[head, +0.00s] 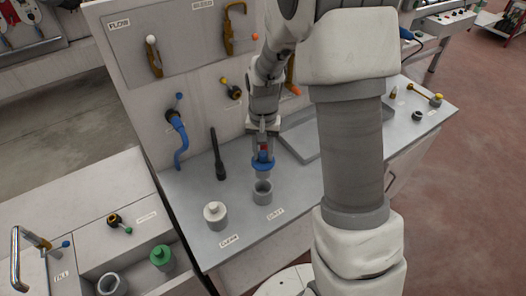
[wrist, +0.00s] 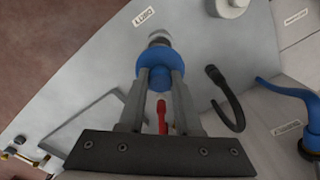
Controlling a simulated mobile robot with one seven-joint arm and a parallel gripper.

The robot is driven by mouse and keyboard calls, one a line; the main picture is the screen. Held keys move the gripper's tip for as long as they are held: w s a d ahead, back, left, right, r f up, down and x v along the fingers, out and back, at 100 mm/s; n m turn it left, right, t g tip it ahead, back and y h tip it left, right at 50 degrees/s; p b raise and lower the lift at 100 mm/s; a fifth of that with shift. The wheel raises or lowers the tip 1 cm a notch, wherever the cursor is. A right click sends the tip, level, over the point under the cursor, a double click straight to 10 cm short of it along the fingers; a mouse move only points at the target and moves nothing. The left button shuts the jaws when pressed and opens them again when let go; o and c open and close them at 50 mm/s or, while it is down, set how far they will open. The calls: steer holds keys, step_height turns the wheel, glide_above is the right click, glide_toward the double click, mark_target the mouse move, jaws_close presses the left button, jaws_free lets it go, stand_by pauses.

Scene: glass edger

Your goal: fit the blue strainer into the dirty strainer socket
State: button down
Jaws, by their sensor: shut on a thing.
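My gripper (head: 263,150) points down and is shut on the blue strainer (head: 263,163), which has a wide blue collar and a grey lower part. In the wrist view the strainer (wrist: 157,58) sits between the tips of my gripper (wrist: 160,82). The dirty strainer socket (head: 262,194) is an open grey cup on the bench beside a label that seems to read DIRTY. The strainer is upright above it, its lower end near the rim; I cannot tell whether they touch. In the wrist view the collar mostly hides the socket (wrist: 159,37).
A white-capped grey socket (head: 215,214) stands left of the dirty socket. A black flexible stalk (head: 218,155) and a blue hose (head: 181,145) rise behind. A shallow grey tray (head: 308,138) lies to the right. The bench front right is clear.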

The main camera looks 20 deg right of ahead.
mark_target(263, 165)
steer(key=shift+w, duration=0.2)
stand_by(0.4)
steer(key=shift+f, duration=0.15)
steer(key=shift+f+b, duration=2.5)
steer(key=shift+f, duration=0.35)
steer(key=shift+f+b, duration=2.8)
steer(key=shift+f, duration=0.5)
steer(key=c, duration=0.5)
jaws_free()
steer(key=shift+r, duration=0.1)
